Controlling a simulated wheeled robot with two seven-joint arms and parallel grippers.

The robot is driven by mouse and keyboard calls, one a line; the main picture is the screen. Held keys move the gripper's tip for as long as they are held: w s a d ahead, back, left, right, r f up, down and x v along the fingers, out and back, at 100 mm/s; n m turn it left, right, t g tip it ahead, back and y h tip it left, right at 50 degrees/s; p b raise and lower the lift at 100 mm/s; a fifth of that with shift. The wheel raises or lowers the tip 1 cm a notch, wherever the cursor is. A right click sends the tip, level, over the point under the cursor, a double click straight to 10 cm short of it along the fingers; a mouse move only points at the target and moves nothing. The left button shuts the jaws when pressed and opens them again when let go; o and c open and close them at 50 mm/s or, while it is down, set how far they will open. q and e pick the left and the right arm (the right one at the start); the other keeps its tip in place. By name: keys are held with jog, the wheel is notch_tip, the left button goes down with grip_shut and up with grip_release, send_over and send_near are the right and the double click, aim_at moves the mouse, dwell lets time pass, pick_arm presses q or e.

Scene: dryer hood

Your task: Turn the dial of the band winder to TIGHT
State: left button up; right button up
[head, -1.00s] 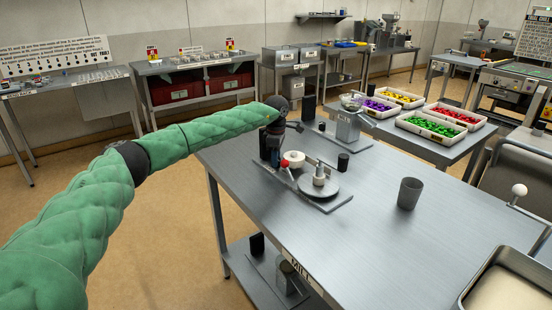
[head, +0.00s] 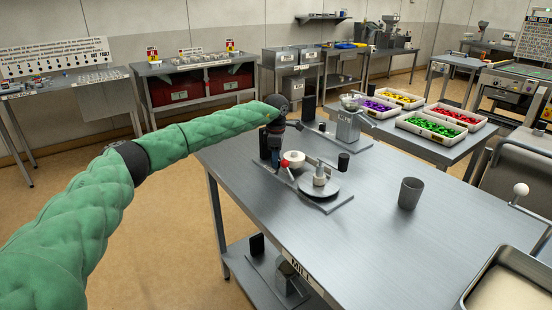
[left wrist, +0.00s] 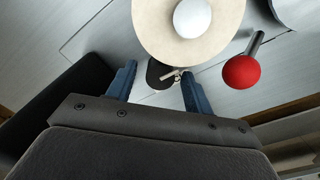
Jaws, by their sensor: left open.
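The band winder stands at the far left part of the steel table, with a white spool (head: 293,157), a red ball lever (head: 284,164) and a grey round plate (head: 318,186). In the left wrist view the spool's cream disc (left wrist: 180,40) and the red ball (left wrist: 241,72) lie beyond the fingers. A small dark piece with a metal pointer (left wrist: 160,74), perhaps the dial, shows between the blue fingertips; I cannot read any marking. My left gripper (left wrist: 159,70) is open and empty, pointing at it. In the head view it is low beside the spool, mostly hidden by my arm.
A grey cup (head: 410,193) stands on the table (head: 375,225) right of the winder, with clear surface around it. Another device (head: 349,122) stands behind. Trays of coloured pieces (head: 433,130) are on the table beyond. A metal basin (head: 505,285) is at the lower right.

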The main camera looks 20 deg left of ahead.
pick_arm(q)
notch_tip(320, 180, up, 7)
jog(key=shift+f+b, duration=0.15)
jog(key=shift+b, duration=0.65)
jog(key=shift+r, duration=0.4)
pick_arm(e)
jog(key=shift+t+y, duration=0.3)
jog(key=shift+y, duration=0.1)
jog(key=a+f, duration=0.2)
jog(key=a, duration=0.1)
jog(key=shift+w+f, duration=0.3)
jog(key=shift+f, duration=0.05)
jog(key=shift+w+d, duration=0.1)
